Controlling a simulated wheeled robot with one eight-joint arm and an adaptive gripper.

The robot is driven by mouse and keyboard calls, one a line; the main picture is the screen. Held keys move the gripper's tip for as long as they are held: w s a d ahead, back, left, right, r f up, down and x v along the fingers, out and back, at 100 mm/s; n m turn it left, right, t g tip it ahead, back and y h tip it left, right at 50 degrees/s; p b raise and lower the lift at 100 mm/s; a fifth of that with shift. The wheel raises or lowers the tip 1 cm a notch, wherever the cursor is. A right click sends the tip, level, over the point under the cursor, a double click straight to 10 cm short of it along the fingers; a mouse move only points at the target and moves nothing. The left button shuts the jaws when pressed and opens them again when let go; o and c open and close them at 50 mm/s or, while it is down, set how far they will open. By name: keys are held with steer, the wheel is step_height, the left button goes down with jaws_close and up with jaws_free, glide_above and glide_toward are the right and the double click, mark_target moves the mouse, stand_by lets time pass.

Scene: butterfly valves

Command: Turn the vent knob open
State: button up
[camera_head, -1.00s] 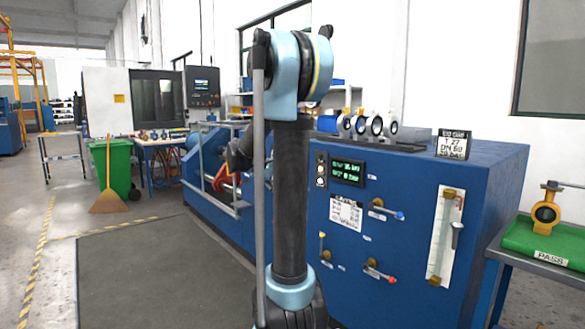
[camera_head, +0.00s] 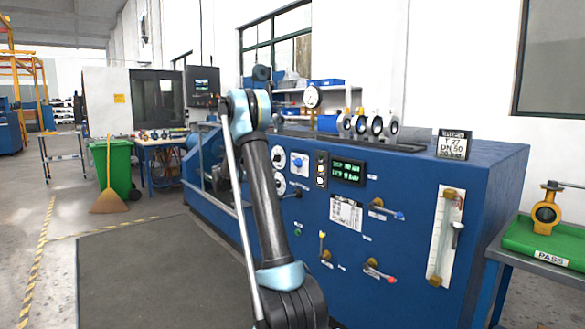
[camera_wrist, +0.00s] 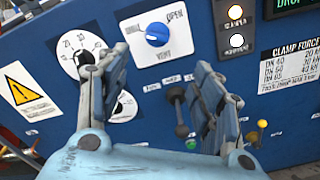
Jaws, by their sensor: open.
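The vent knob (camera_wrist: 157,34) is a round blue knob on a white plate marked OPEN and VENT, in the upper middle of the wrist view. It also shows small in the head view (camera_head: 299,162), on the blue cabinet's front. I cannot tell its exact pointer setting. My gripper (camera_wrist: 160,88) is open and empty in the wrist view. Its two fingers stand apart below the knob plate, with no contact visible. In the head view my gripper is hidden behind my arm.
A dial (camera_wrist: 80,50) sits left of the knob, partly behind the left finger. A black lever (camera_wrist: 180,112) stands out from the panel between the fingers. Two lit buttons (camera_wrist: 236,28) and a clamp force label (camera_wrist: 290,65) are at right. A yellow warning sign (camera_wrist: 25,92) is at left.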

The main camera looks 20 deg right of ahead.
mark_target(294, 163)
steer(key=x, duration=1.7)
steer(key=shift+w+d, duration=0.15)
steer(key=shift+w, duration=0.2)
steer(key=shift+c, duration=0.6)
steer(key=c, duration=0.9)
